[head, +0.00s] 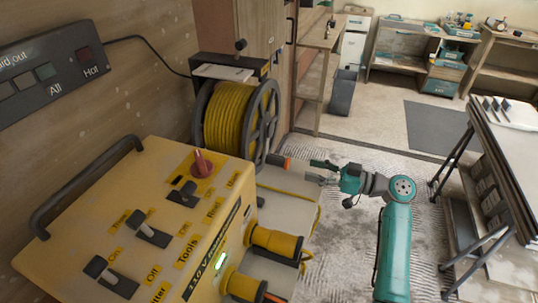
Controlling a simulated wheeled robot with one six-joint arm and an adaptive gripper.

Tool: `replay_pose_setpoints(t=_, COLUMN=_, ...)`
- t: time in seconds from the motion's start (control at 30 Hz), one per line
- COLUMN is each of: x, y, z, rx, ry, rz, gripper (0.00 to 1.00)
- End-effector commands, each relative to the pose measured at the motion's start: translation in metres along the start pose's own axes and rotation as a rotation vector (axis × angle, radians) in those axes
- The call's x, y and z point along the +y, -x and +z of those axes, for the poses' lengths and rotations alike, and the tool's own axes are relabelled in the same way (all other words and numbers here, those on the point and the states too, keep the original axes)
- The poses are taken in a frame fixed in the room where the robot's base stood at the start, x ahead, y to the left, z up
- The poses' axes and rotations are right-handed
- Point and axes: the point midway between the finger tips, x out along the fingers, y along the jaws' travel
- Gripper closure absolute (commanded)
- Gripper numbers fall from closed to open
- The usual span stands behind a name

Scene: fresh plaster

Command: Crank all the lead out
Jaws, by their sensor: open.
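The cable reel (269,117) stands against the wooden wall, with yellow lead (229,117) wound thickly between its dark grey flanges. A short orange-tipped crank handle (276,160) sticks out at the reel's lower right side. My gripper (313,171) is open and points left toward this handle, a short gap to its right. Nothing shows between its fingers. A strand of yellow lead (319,218) hangs down at the right of the pale surface below the reel.
A yellow 110 V box (80,215) with switches, a red knob (202,164) and yellow plugs (276,241) fills the near left. A dark label panel (55,70) is on the wall. A trestle table (500,150) stands right. Benches line the back; the middle floor is mostly free.

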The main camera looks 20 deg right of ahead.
Motion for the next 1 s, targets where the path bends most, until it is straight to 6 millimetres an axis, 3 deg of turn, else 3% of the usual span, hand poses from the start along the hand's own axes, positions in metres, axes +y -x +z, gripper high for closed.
replay_pose_setpoints(t=0.17, x=0.0, y=-0.015, z=0.0, rx=0.0, ry=0.001, rz=-0.004, gripper=0.47)
replay_pose_setpoints(t=0.6, x=-0.001, y=-0.088, z=0.0, rx=0.0, ry=0.0, rz=-0.003, gripper=0.47)
replay_pose_setpoints(t=0.8, x=0.0, y=-0.104, z=0.0, rx=-0.001, ry=-0.001, rz=0.0, gripper=0.47)
replay_pose_setpoints(t=1.0, x=0.0, y=-0.107, z=0.0, rx=0.0, ry=0.0, rz=0.0, gripper=0.47)
